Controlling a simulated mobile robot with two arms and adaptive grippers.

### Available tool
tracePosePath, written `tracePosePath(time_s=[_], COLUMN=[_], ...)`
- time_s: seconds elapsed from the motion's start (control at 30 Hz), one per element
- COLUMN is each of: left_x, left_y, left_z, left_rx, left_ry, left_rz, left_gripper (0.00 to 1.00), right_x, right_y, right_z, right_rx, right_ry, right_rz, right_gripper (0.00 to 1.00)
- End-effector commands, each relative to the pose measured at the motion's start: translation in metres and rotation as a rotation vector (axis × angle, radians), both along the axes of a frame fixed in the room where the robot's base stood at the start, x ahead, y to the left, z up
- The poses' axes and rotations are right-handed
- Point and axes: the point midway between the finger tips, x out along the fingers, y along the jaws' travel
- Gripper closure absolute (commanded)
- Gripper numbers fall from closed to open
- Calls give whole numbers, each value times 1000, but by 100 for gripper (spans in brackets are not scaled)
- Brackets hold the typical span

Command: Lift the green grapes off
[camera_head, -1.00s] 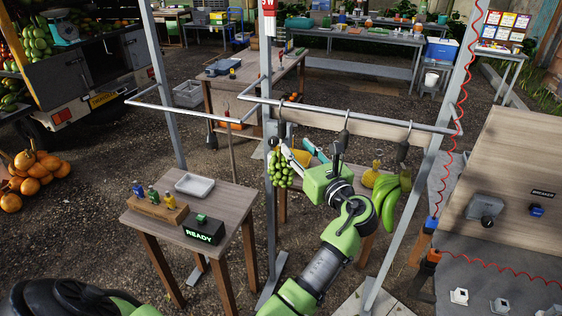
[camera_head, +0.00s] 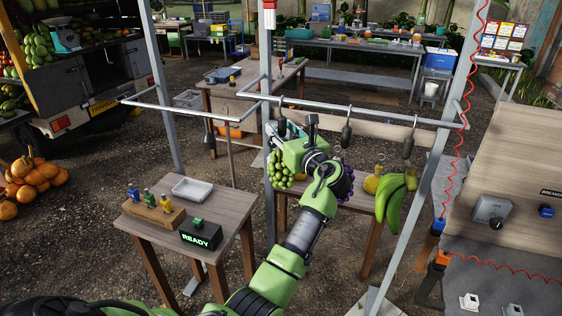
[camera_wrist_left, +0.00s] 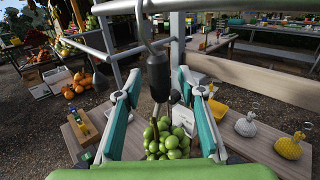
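The green grapes (camera_head: 279,170) hang below the rail at the left of the hanging fruit. They also show in the wrist view (camera_wrist_left: 166,140), below a dark hanger (camera_wrist_left: 158,75) with a thin hook. My left gripper (camera_head: 290,129) is at the hanger, above the grapes. In the wrist view my left gripper (camera_wrist_left: 159,82) is open, with one teal-padded finger on each side of the hanger and a visible gap to both. The palm hides the lower grapes. My right gripper is not in view.
The metal rail (camera_head: 350,113) runs just above the gripper. Purple grapes (camera_head: 345,184) are close beside my wrist, and green bananas (camera_head: 394,200) hang farther right. A wooden table (camera_head: 229,210) at left holds a white tray (camera_head: 193,188) and a READY box (camera_head: 201,235).

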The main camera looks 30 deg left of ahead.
Motion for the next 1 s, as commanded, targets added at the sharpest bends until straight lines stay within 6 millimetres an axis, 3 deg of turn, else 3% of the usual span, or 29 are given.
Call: tracePosePath(time_s=[0.17,0.3,1.0], left_x=[0,0,-3], left_y=[0,0,-1], left_z=[0,0,2], left_rx=[0,0,0], left_ry=[0,0,-1], left_rz=[0,0,0], left_gripper=[64,100,100], right_x=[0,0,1], right_y=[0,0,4], right_z=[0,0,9], right_rx=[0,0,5], right_ry=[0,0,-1], right_rz=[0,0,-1], right_gripper=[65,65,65])
